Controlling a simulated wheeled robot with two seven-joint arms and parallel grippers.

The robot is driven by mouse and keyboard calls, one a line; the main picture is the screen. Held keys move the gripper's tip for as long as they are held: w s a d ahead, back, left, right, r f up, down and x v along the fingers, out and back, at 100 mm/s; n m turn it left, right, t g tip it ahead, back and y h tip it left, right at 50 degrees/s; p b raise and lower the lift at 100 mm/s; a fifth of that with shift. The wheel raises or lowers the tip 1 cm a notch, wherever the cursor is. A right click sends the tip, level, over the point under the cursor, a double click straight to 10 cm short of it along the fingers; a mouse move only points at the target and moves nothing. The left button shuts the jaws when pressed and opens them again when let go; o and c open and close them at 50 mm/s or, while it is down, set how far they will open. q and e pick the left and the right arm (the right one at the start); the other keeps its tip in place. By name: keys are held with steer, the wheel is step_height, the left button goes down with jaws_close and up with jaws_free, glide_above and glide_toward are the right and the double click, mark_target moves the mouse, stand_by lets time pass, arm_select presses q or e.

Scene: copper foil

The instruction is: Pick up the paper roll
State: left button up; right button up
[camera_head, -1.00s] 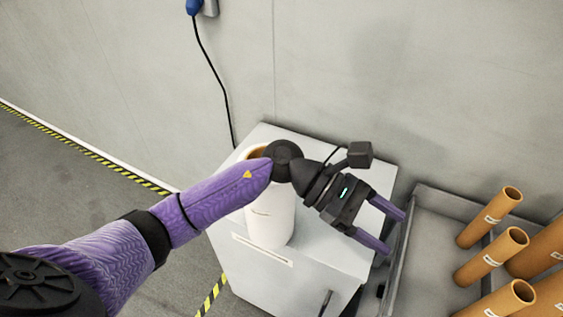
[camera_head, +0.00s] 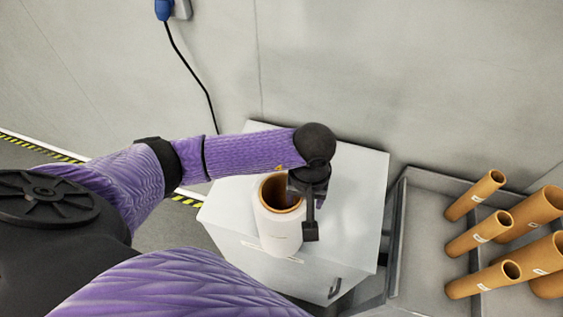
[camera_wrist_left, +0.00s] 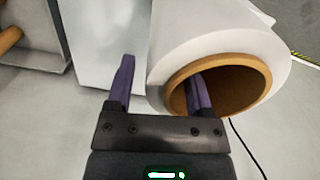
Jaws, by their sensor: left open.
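The white paper roll (camera_head: 280,235) stands upright on a white cabinet (camera_head: 350,190), its brown cardboard core open at the top. In the left wrist view the roll (camera_wrist_left: 205,48) fills the upper right. My left gripper (camera_head: 314,190) is at the roll's upper right rim, pointing down and mostly hidden by its own wrist. In the wrist view the gripper (camera_wrist_left: 161,70) is open; one finger is outside the roll on the left, the other overlaps the core opening. How deep that finger reaches is unclear. My right gripper is out of view.
A grey tray (camera_head: 404,240) right of the cabinet holds several brown cardboard tubes (camera_head: 478,235). A grey wall stands close behind, with a black cable (camera_head: 192,75) hanging from a blue plug. The cabinet top is otherwise clear.

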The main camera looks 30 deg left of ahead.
arm_select(q)
steer(key=shift+f, duration=0.95)
jaws_close()
steer(key=shift+w+r, duration=0.1)
stand_by(0.5)
